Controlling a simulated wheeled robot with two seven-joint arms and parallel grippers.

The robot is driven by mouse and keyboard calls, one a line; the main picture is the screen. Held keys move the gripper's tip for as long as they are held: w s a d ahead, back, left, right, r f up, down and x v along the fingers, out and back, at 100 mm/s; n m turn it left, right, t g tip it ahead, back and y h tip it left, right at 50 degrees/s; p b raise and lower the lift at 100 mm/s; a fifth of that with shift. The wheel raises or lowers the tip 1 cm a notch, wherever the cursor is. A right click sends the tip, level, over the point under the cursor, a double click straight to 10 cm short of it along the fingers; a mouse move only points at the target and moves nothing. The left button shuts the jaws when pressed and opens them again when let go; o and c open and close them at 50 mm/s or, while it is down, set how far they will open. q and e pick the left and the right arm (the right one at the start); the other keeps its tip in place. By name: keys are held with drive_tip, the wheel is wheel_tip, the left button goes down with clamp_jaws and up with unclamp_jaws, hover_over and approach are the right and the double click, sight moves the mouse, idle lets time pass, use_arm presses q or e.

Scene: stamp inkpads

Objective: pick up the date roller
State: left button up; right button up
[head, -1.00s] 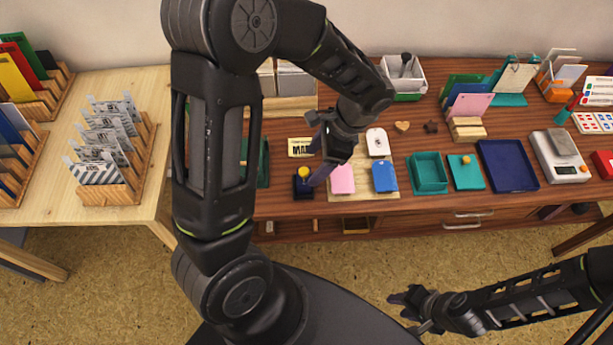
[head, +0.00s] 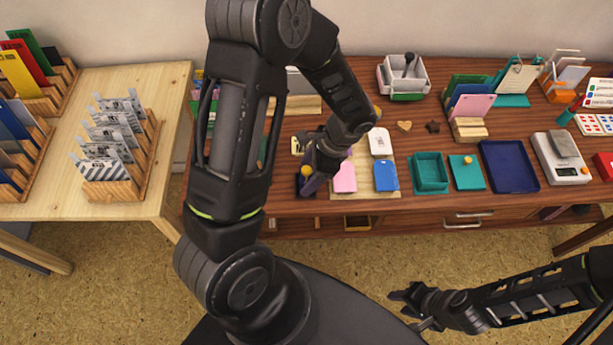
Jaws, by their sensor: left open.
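The likely date roller (head: 305,183), a small dark block with a yellow knob, stands on the brown desk (head: 350,213) just left of the board with the pads. My right gripper (head: 404,308) is open and empty, low in front of the desk and far from the roller.
Right of the roller, a wooden board (head: 370,192) carries a pink pad (head: 344,178), a blue pad (head: 386,176) and a white pad (head: 380,142). A teal tray (head: 430,174) stands further right. My left arm hides the desk's left part.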

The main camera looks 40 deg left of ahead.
use_arm(q)
drive_tip(key=shift+s+a+f, duration=0.15)
drive_tip(key=shift+a+f, duration=0.05)
drive_tip(key=shift+f, duration=0.35)
drive_tip(key=shift+c, duration=0.3)
clamp_jaws()
idle(0.5)
